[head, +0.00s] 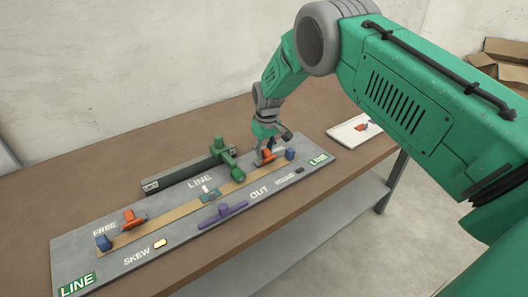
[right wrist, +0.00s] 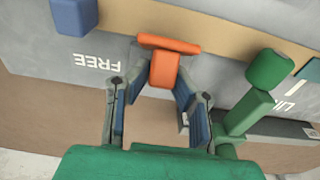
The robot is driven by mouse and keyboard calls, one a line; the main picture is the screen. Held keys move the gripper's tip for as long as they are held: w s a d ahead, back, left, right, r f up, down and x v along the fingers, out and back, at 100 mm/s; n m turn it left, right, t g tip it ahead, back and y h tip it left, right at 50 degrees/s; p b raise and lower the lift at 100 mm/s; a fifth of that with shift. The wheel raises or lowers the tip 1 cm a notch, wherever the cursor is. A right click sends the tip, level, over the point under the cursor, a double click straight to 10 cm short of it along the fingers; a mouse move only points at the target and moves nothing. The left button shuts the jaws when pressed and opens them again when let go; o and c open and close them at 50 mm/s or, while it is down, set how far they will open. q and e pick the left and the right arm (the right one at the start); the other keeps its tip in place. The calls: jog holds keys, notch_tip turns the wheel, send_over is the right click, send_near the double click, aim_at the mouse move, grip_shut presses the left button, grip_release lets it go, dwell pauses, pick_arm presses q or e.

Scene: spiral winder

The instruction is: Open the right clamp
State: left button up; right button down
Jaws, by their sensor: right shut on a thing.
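The right clamp (head: 267,156) is orange and stands near the right end of the grey board (head: 190,246), on a tan strip. My right gripper (head: 268,136) comes down over it from behind. In the right wrist view the clamp's orange lever (right wrist: 165,68) lies between the blue-padded fingers of my gripper (right wrist: 163,82), which are shut on it; its wide orange bar (right wrist: 168,43) shows beyond the tips. The left clamp (head: 132,220), also orange, stands at the board's left end. My left gripper is not in view.
A green post (head: 222,152) on a dark rail stands close left of the clamp; it shows in the right wrist view (right wrist: 268,70). Blue blocks (head: 290,154) (head: 103,242) mark the strip's ends. A purple handle (head: 222,214) lies in front. A white tray (head: 357,131) sits right.

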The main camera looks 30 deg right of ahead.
jog(key=shift+w+d+r, duration=0.1)
jog(key=shift+w, duration=0.05)
jog(key=c, duration=1.4)
grip_release()
jog(key=shift+r, duration=0.3)
notch_tip(320, 180, up, 11)
jog(key=shift+s, duration=0.45)
